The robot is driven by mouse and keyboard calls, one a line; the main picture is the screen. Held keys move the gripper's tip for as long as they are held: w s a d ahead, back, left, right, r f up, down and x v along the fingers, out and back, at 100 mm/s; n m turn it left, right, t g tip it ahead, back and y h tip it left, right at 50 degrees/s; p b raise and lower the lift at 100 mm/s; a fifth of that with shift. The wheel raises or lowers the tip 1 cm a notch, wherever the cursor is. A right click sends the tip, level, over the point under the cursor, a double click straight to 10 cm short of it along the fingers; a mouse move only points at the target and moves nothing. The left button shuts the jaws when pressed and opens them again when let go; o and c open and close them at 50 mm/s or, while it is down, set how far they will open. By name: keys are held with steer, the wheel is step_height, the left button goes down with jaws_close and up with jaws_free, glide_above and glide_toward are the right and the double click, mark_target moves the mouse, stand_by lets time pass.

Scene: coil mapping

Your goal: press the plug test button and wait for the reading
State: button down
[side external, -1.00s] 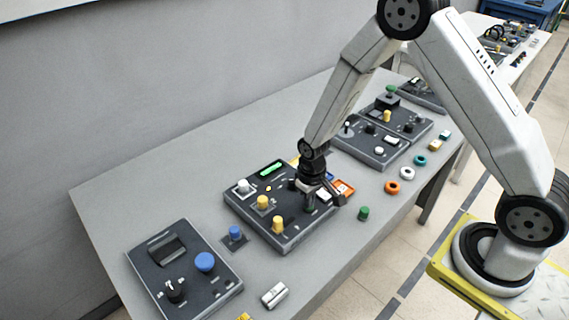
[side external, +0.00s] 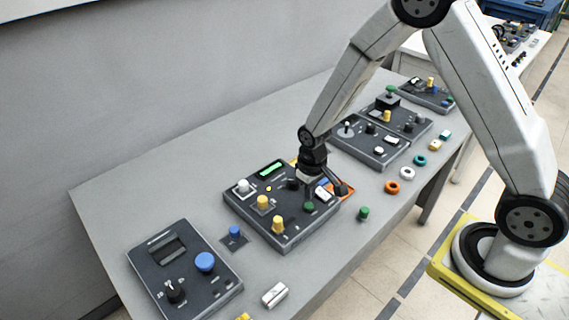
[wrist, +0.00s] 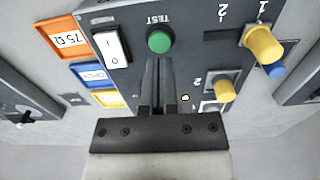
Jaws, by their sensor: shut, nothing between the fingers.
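The dark test box (side external: 240,213) lies on the table. Its green TEST button (side external: 309,207) is at the front right and shows whole in the wrist view (wrist: 159,40). My gripper (wrist: 158,64) is shut and empty. Its narrow fingertips are just below the button in the wrist picture, and I cannot tell whether they touch it. In the side view my gripper hangs over the right part of the box. The display (side external: 270,170) glows green, but its text is too small to read. Yellow plugs (side external: 263,202) and (side external: 278,224) and a light grey plug (side external: 243,187) stand in the box.
A white rocker switch (wrist: 111,47) is close to the button. Orange (wrist: 66,38), blue (wrist: 90,73) and yellow (wrist: 109,98) labelled pieces lie beside the box. A panel with a blue knob (side external: 205,262) is at the left. Other panels (side external: 372,142) stand beyond. Loose rings lie near the front edge.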

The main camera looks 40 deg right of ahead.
mark_target(309, 205)
steer(key=shift+r, duration=1.65)
steer(key=shift+s+d+r, duration=0.1)
steer(key=shift+s+r, duration=0.15)
steer(key=shift+r, duration=0.15)
steer(key=s+d+r+t, duration=0.1)
steer(key=s+r+t, duration=0.1)
steer(key=s+r, duration=0.6)
steer(key=shift+s+d+r+t, duration=0.3)
steer(key=shift+s, duration=1.05)
